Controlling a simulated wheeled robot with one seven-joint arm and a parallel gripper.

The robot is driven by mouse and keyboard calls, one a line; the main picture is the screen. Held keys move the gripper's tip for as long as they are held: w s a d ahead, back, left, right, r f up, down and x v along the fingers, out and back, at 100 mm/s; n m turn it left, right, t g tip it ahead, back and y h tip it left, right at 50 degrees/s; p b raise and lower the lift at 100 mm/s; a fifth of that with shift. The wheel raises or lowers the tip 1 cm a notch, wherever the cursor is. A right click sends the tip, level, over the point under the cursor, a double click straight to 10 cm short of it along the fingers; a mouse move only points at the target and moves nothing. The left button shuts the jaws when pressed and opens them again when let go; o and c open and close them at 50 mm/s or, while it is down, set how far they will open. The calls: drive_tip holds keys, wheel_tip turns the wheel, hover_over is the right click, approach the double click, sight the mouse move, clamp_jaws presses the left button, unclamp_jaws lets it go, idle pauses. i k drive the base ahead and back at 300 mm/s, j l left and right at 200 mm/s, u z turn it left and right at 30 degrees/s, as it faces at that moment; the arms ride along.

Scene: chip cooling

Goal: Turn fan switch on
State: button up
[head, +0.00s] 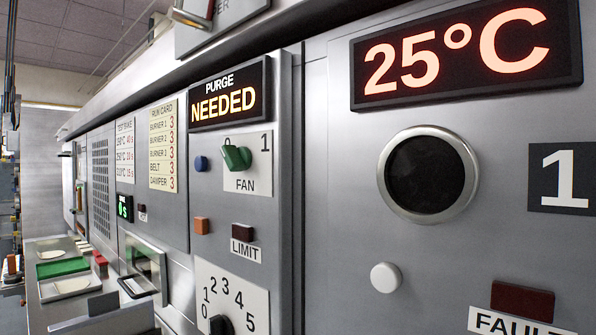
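The fan switch is a green knob (238,158) on a white plate (262,183) marked FAN, on the grey machine panel. A "1" is printed at the plate's upper right. The knob's raised end leans to the upper left, away from the "1". I cannot make out my gripper in this view, and nothing touches the knob.
A PURGE NEEDED display (229,95) sits above the switch. A blue button (201,163), an orange button (202,225), a dark LIMIT lamp (242,232) and a numbered dial (221,325) are close by. A 25°C display (466,52) and round window (427,175) are to the right.

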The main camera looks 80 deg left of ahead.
sight(240, 159)
drive_tip(key=u, duration=2)
